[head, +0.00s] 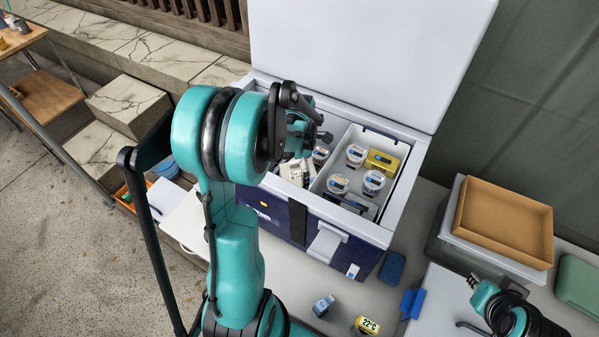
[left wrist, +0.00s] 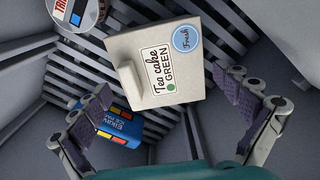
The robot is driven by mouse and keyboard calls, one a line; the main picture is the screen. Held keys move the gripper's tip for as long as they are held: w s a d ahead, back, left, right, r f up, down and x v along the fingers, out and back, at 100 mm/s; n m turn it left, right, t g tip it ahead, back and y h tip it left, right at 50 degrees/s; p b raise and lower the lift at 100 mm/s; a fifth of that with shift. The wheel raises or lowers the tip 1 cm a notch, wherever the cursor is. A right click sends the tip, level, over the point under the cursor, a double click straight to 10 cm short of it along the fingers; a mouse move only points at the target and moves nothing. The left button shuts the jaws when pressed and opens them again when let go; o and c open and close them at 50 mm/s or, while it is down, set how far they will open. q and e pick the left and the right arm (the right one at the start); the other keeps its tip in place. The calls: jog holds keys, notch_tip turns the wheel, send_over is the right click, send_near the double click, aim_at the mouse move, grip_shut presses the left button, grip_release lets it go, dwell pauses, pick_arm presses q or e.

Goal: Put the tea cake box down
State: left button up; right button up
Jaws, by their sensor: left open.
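The tea cake box (left wrist: 150,60), pale with a "Tea cake GREEN" label and a blue "Fresh" sticker, lies on the slatted floor inside the cooler in the left wrist view. My left gripper (left wrist: 166,88) is open, with one finger on each side of the box and visible gaps. In the head view the left gripper (head: 318,134) is over the left compartment of the open blue cooler (head: 275,218). A pale box shape below it is partly hidden. My right gripper (head: 474,281) is at the lower right, away from the cooler; its jaws are too small to read.
A blue ice pack (left wrist: 122,125) lies beside the left finger, and a round tub (left wrist: 78,12) is at the top left. The cooler's right compartment holds several tubs and a yellow box (head: 382,160). A brown tray (head: 505,222) stands right of the cooler.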

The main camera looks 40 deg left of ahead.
aim_at(299, 174)
pick_arm(q)
notch_tip(299, 174, up, 7)
jog(key=p, duration=0.2)
jog(key=s+d+r+m+t, duration=0.3)
jog(key=d+m, duration=0.6)
jog(key=m, duration=0.5)
jog(key=s+d+r+m+t, duration=0.4)
jog(key=d+m, duration=0.5)
jog(key=m, duration=0.5)
jog(key=shift+s+r, duration=1)
jog(key=shift+s, duration=0.35)
jog(key=shift+s, duration=0.1)
